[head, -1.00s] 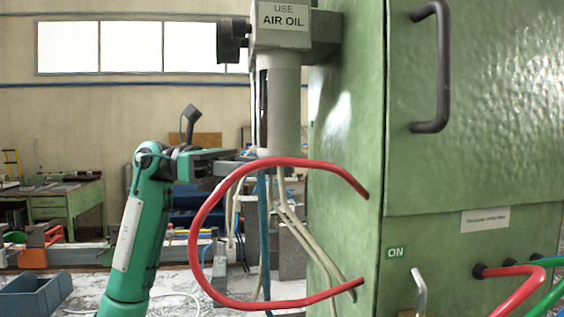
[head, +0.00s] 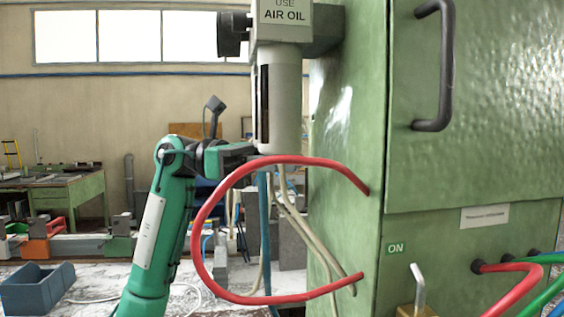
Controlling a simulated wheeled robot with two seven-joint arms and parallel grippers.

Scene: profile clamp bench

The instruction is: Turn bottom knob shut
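The air oil unit (head: 278,95) is a pale grey cylinder with a dark slot, mounted on the left side of the green cabinet. Its bottom end sits behind the top of the red hose loop, and I cannot make out a bottom knob there. My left gripper (head: 250,155) reaches in from the left at the height of the cylinder's lower end. Its fingertips are close to the cylinder and partly hidden by the red hose. I cannot tell whether it touches anything or whether its fingers are apart. My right gripper is not in view.
A red hose (head: 201,225) loops out from the cabinet (head: 345,230) in front of the gripper. Pale and blue hoses (head: 264,215) hang below the unit. A bent metal lever (head: 418,285) stands at the lower right. A blue-grey bin (head: 38,290) sits at the lower left.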

